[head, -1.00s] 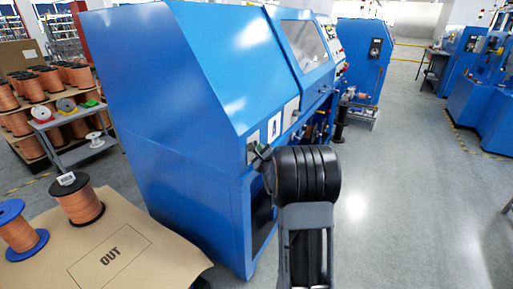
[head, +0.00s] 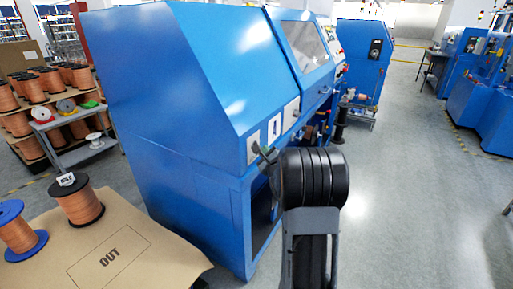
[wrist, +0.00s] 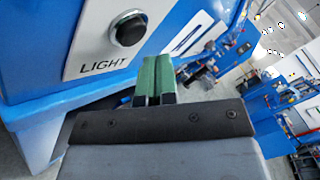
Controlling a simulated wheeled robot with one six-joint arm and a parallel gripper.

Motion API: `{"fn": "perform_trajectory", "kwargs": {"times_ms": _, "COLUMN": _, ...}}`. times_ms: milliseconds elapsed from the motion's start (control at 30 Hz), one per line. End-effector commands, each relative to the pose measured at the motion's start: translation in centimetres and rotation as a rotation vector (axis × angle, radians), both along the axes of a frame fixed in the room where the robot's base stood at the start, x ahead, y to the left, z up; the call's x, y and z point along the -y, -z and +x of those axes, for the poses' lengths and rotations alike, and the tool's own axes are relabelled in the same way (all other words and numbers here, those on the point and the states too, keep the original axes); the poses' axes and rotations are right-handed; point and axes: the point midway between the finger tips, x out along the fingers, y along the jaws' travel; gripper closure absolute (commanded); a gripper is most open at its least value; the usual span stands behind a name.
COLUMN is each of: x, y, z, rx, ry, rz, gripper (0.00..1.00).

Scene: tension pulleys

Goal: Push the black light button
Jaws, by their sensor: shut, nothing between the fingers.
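The black light button (wrist: 130,31) is a round knob in a metal ring on a white plate (wrist: 104,50) marked LIGHT. The plate is on the blue machine's panel, upper left in the wrist view. My gripper (wrist: 153,70) has green fingers, shut together and empty. Its tips lie just below and right of the button in the picture; I cannot tell the gap in depth. In the head view, my gripper (head: 262,156) is beside the white plate (head: 253,147) on the blue machine (head: 210,110), and the button itself cannot be made out.
Another white plate (wrist: 197,37) is right of the LIGHT plate. A table (head: 150,235) marked OUT with copper wire spools (head: 79,205) stands at lower left. Open floor (head: 410,200) lies to the right, with more blue machines beyond.

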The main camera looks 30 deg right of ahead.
Motion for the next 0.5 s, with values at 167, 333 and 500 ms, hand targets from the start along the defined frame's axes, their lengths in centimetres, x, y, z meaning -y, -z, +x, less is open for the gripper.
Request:
{"fn": "perform_trajectory", "kwargs": {"times_ms": 167, "x": 0.9, "y": 0.0, "z": -1.8, "rx": 0.0, "ry": 0.001, "rz": 0.0, "gripper": 1.0}}
{"fn": "perform_trajectory", "kwargs": {"times_ms": 333, "x": 1.7, "y": 0.0, "z": -3.2, "rx": 0.0, "ry": 0.002, "rz": 0.0, "gripper": 1.0}}
{"fn": "perform_trajectory", "kwargs": {"times_ms": 500, "x": 2.1, "y": 0.0, "z": -4.0, "rx": 0.001, "ry": -0.001, "rz": 0.0, "gripper": 1.0}}
